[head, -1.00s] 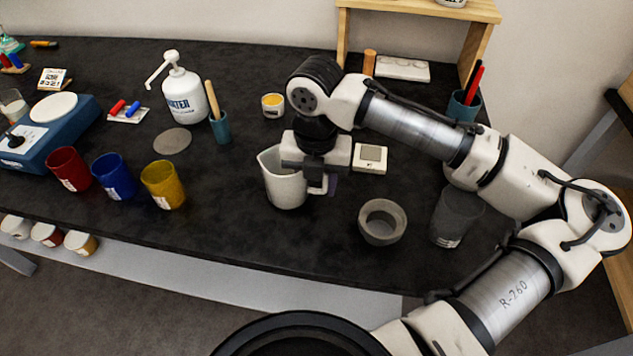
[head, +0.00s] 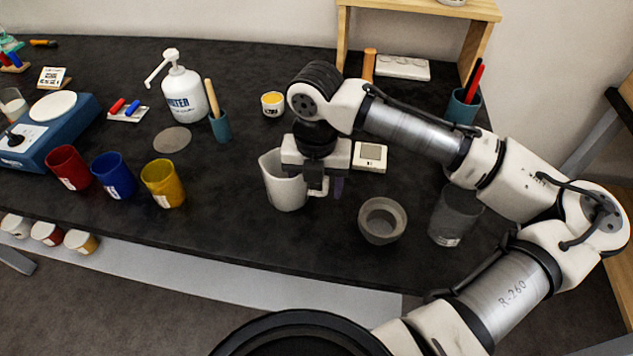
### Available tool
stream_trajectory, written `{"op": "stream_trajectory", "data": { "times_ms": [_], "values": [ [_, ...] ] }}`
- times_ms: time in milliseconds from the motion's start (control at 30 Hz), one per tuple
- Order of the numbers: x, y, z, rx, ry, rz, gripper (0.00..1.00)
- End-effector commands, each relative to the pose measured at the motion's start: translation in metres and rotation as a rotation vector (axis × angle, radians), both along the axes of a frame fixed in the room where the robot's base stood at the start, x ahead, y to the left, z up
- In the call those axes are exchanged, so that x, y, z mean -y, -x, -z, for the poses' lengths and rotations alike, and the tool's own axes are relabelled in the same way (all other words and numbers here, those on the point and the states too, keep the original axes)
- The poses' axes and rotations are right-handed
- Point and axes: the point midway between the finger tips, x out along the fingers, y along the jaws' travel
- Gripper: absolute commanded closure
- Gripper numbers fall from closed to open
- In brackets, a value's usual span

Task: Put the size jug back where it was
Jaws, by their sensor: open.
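The size jug, a pale grey-white jug (head: 283,188), stands upright on the dark table in the head view. Its spout is at the upper left and its handle at the right. My gripper (head: 326,186) is open, pointing down at the handle side of the jug. One dark finger shows just right of the handle. The gripper body covers part of the jug's rim, and I cannot tell whether the fingers touch the handle.
A flat grey disc (head: 172,140) lies bare at the left. Red (head: 68,168), blue (head: 114,176) and yellow (head: 163,184) cups stand left of the jug. A grey bowl (head: 382,221), a dark cup (head: 455,216) and a small scale-like box (head: 370,157) are to the right.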

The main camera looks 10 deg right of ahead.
Motion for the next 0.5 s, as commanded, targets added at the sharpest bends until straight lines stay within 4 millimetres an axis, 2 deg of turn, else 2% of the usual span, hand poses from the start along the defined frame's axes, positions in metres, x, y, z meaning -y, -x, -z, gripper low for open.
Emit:
{"op": "stream_trajectory", "data": {
  "times_ms": [167,500],
  "values": [
    [0.000,-0.001,-0.021,0.003,0.000,0.000,0.37],
    [-0.001,-0.001,-0.093,0.002,0.000,-0.001,0.37]
  ]
}}
